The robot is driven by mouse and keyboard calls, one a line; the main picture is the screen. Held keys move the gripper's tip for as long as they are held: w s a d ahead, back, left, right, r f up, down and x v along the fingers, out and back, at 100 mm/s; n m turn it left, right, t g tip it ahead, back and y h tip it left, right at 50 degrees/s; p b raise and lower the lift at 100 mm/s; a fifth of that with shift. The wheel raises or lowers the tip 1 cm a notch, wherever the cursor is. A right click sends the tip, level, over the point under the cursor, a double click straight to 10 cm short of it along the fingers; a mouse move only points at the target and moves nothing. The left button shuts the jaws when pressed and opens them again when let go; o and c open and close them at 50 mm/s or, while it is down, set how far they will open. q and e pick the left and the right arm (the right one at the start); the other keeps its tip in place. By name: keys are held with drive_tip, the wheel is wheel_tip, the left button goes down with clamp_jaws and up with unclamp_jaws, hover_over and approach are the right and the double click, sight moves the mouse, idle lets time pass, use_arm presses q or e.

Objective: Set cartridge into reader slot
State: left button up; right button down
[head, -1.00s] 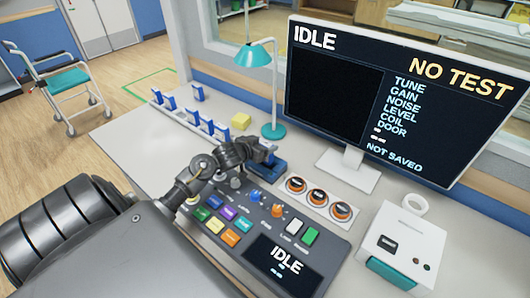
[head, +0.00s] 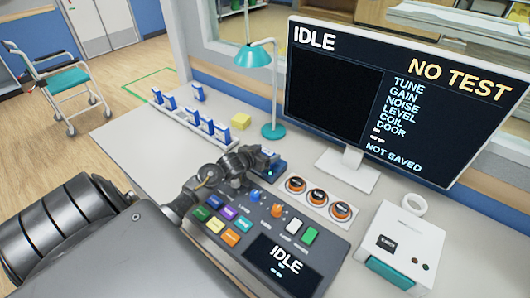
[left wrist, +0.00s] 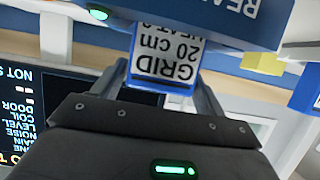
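A cartridge with a white label reading GRID 20 cm (left wrist: 166,58) is between the fingers of my left gripper (left wrist: 163,72). The gripper is shut on it. The dark blue reader (left wrist: 225,18) shows its lettering and a lit green light in the left wrist view. The cartridge's far end meets the reader and is hidden there, so it appears at least partly in the slot; how deep I cannot tell. In the head view my left gripper (head: 262,158) is right at the reader (head: 279,171) and covers much of it. My right gripper is not in view.
A white rack (head: 180,117) with several blue cartridges and a yellow block (head: 240,121) lie behind. A teal lamp (head: 271,130), a monitor (head: 350,170), orange dials (head: 318,197), a button console (head: 310,262) and a white box (head: 405,243) surround the arm.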

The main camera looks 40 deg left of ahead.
use_arm(q)
drive_tip(key=shift+o, duration=1.2)
drive_tip(key=shift+r, duration=0.25)
drive_tip(key=v, duration=1.2)
drive_tip(key=shift+r, duration=0.1)
